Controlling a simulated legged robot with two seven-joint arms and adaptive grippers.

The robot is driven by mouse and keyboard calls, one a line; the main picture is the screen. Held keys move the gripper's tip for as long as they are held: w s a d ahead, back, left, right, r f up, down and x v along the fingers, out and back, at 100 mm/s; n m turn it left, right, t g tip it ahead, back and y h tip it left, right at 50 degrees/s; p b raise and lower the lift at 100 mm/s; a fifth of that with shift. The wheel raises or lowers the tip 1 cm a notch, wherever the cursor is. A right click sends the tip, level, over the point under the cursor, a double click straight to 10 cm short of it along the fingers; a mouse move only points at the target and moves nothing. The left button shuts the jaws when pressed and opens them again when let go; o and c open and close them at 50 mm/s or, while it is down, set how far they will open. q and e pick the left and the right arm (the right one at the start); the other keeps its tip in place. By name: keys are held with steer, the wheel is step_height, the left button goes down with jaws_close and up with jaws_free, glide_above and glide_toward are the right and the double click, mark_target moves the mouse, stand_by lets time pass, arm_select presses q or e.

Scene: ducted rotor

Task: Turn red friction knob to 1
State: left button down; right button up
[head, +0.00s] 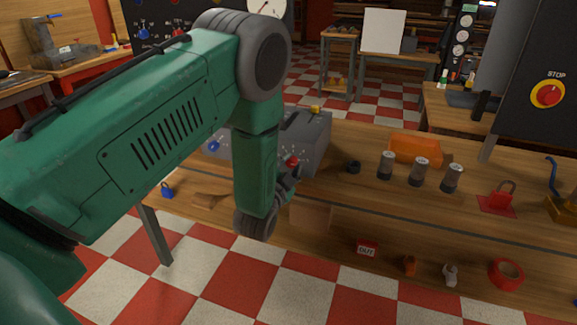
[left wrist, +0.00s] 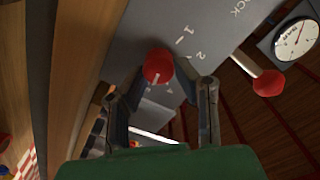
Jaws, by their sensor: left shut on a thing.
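The red friction knob (left wrist: 158,66) sits on a grey panel (left wrist: 150,25) in the left wrist view, with white tick marks and the numbers 1 and 2 beside it. My left gripper (left wrist: 160,80) has one finger on each side of the knob and is shut on it. In the head view the red knob (head: 291,161) shows on the front of a grey box (head: 318,135), just beyond my left gripper (head: 286,180). My forearm hides part of the box. The knob's exact pointer setting cannot be told. My right gripper is not in view.
A lever with a red ball end (left wrist: 268,83) and a round gauge (left wrist: 297,39) are right of the knob in the left wrist view.

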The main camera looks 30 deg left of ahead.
arm_select(q)
steer(key=shift+s+a+f, duration=0.15)
steer(key=shift+a+f, duration=0.1)
steer(key=shift+f, duration=0.25)
steer(key=shift+d+g, duration=0.15)
steer(key=shift+g, duration=0.15)
